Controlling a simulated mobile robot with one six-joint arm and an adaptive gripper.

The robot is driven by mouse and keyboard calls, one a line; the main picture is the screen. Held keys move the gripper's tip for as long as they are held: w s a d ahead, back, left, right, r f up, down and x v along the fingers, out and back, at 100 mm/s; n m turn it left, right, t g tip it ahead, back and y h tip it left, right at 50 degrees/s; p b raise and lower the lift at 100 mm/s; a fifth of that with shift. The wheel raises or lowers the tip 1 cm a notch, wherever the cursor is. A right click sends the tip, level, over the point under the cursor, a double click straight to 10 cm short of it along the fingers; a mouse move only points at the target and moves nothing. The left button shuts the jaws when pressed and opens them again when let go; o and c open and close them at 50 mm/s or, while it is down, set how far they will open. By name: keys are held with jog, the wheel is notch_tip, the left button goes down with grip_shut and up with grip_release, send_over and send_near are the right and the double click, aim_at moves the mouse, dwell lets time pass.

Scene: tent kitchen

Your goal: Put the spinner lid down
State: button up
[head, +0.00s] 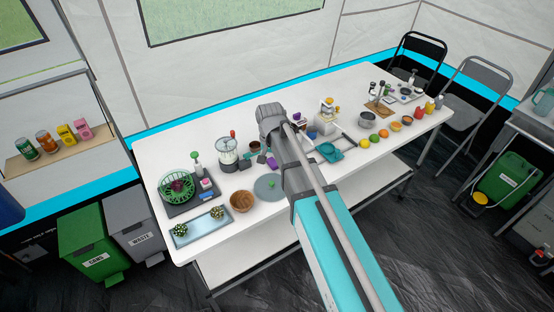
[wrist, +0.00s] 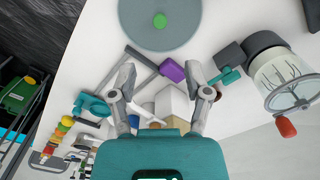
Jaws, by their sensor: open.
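The spinner lid (head: 267,187) is a round grey-green disc with a green knob. It lies flat on the white table, right of the wooden bowl. In the wrist view the lid (wrist: 160,38) is at the top edge, partly cut off, beyond my fingertips. My gripper (wrist: 160,73) has its two fingers spread wide with nothing between them, and is apart from the lid. The green spinner basket (head: 178,184) stands at the table's left end with something purple-red inside.
A wooden bowl (head: 242,201) and a blue tray (head: 200,229) with green items lie left of the lid. A clear jar with a red-handled crank (head: 228,149) stands behind. A purple block (wrist: 172,70) lies near my fingers. Fruit (head: 366,143) lines the right part.

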dwell(0.7)
jog(key=s+d+n, duration=0.1)
jog(key=s+d, duration=0.5)
jog(key=d, duration=0.4)
jog(key=s+d+n, duration=0.1)
jog(key=s+d, duration=0.6)
jog(key=d, duration=0.4)
jog(key=shift+s+d, duration=0.2)
jog(key=shift+s, duration=0.05)
